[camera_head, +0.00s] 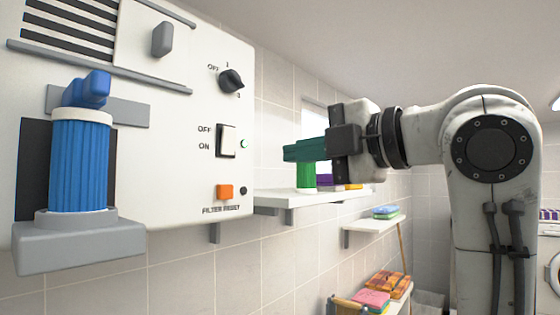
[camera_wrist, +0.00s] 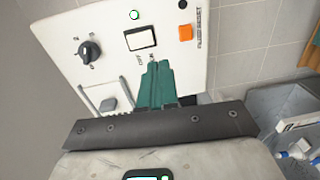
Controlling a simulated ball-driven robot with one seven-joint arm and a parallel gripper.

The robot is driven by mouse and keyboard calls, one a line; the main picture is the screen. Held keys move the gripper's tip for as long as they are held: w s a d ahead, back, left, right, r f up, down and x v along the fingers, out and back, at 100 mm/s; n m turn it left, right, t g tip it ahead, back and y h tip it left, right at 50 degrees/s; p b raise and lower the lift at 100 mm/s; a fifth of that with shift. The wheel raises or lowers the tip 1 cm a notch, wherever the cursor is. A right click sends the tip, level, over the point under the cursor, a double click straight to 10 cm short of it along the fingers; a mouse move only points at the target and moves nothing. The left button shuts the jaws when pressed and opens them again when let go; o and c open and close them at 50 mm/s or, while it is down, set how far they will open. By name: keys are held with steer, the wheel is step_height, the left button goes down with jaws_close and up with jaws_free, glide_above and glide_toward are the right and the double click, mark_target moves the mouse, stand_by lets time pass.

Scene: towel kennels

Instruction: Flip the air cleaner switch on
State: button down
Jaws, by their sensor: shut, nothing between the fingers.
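The air cleaner (camera_head: 160,150) is a white wall panel on the left, and it also shows in the wrist view (camera_wrist: 215,15). Its cream rocker switch (camera_head: 226,141) sits in a black frame beside OFF (upper) and ON (lower) labels. It also shows in the wrist view (camera_wrist: 140,39), just beyond the fingertips. I cannot tell clearly which end is pressed. A small round lamp (camera_head: 244,143) with a green glint is to its right. My gripper (camera_head: 287,152) has teal fingers, shut and empty, at about switch height. It is to the right of the switch, apart from it.
A rotary knob (camera_head: 231,81) is above the switch and an orange filter reset button (camera_head: 225,192) below. A blue ribbed canister (camera_head: 80,165) projects at left. A wall shelf (camera_head: 300,198) with a green item (camera_head: 306,176) lies under my gripper. Lower shelves hold towels.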

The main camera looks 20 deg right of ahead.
steer(key=shift+v, duration=0.85)
steer(key=shift+f, duration=0.15)
steer(key=w+d+f+m+g+h, duration=0.2)
steer(key=f+m, duration=0.6)
steer(key=f, duration=1.3)
steer(key=d+f+m+g+h, duration=0.3)
steer(key=f+m, duration=0.5)
steer(key=f, duration=1.4)
steer(key=s+d+f+m+g+h, duration=0.1)
steer(key=s+d+f+m, duration=0.15)
steer(key=s+f, duration=0.5)
steer(key=s+d+f+m+g+h, duration=0.1)
steer(key=s+f+m+g+h, duration=0.3)
steer(key=f, duration=0.7)
steer(key=s+d+f+m+g, duration=0.1)
steer(key=s+f, duration=0.4)
steer(key=s, duration=0.6)
steer(key=s+d+f+m+g, duration=0.2)
steer(key=s+f, duration=0.4)
steer(key=s, duration=0.5)
steer(key=shift+d+f, duration=0.25)
